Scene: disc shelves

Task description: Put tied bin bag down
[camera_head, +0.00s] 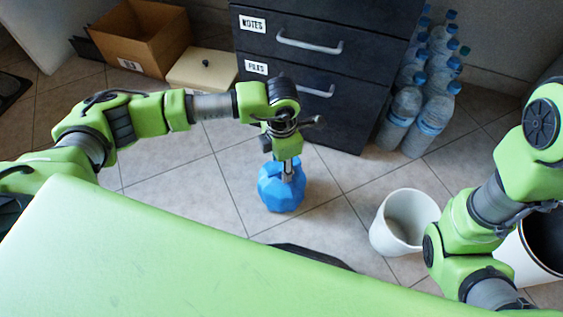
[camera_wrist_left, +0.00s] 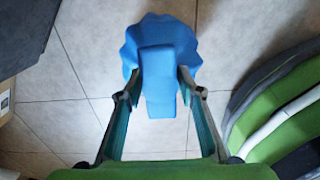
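The tied bin bag (camera_head: 282,192) is a blue, faceted bundle below my left gripper (camera_head: 288,168) in the head view. In the left wrist view the bag (camera_wrist_left: 160,45) lies between the two fingertips, which press on the sides of its narrow tied top. The left gripper points down and is shut on that top. I cannot tell whether the bag's underside touches the floor. My right arm shows at the right of the head view, but its gripper is out of view.
A white bin (camera_head: 405,222) stands right of the bag, with another dark-lined white bin (camera_head: 540,245) beyond my right arm. A dark drawer cabinet (camera_head: 310,65), water bottles (camera_head: 428,85) and a cardboard box (camera_head: 140,40) stand behind. Tiled floor (camera_head: 180,180) left of the bag is clear.

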